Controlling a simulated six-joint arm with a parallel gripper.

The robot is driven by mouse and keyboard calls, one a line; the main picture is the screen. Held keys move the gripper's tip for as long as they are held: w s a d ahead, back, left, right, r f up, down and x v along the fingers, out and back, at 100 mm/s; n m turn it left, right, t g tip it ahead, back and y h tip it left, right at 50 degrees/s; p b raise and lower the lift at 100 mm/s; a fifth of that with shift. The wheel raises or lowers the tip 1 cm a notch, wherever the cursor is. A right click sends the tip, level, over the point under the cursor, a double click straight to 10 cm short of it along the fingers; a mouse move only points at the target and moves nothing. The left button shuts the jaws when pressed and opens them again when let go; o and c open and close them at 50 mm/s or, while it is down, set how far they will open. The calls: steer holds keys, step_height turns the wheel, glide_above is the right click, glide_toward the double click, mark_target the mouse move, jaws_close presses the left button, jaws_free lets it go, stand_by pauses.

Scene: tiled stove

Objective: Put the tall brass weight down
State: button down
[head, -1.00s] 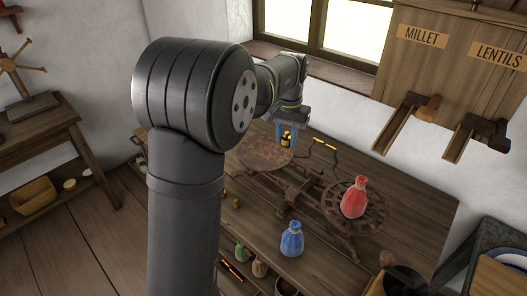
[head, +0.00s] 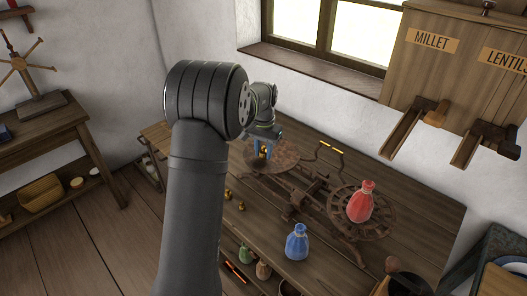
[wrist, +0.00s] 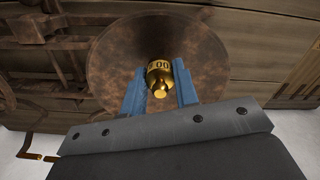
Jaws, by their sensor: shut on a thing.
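My gripper (head: 264,150) has its blue fingers shut on the tall brass weight (wrist: 159,78). In the wrist view the weight is between the two fingertips, with dark figures on its side. It is over the rusty round left pan (head: 286,158) of the balance scale, which fills the middle of the wrist view (wrist: 112,65). I cannot tell whether the weight touches the pan. In the head view the weight is small and partly hidden by the fingers.
A red sack (head: 361,204) sits on the scale's right pan (head: 385,222). A blue sack (head: 297,243) stands on the bench in front. Small brass weights (head: 228,194) lie left of the scale. Wooden chutes (head: 414,128) jut from the wall at right.

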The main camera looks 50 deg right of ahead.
mark_target(263, 147)
steer(key=shift+f, duration=0.25)
steer(key=c, duration=1.1)
jaws_free()
step_height(263, 147, up, 12)
steer(key=shift+r, duration=0.15)
step_height(263, 147, down, 12)
steer(key=shift+r, duration=1.95)
steer(key=shift+f, duration=0.1)
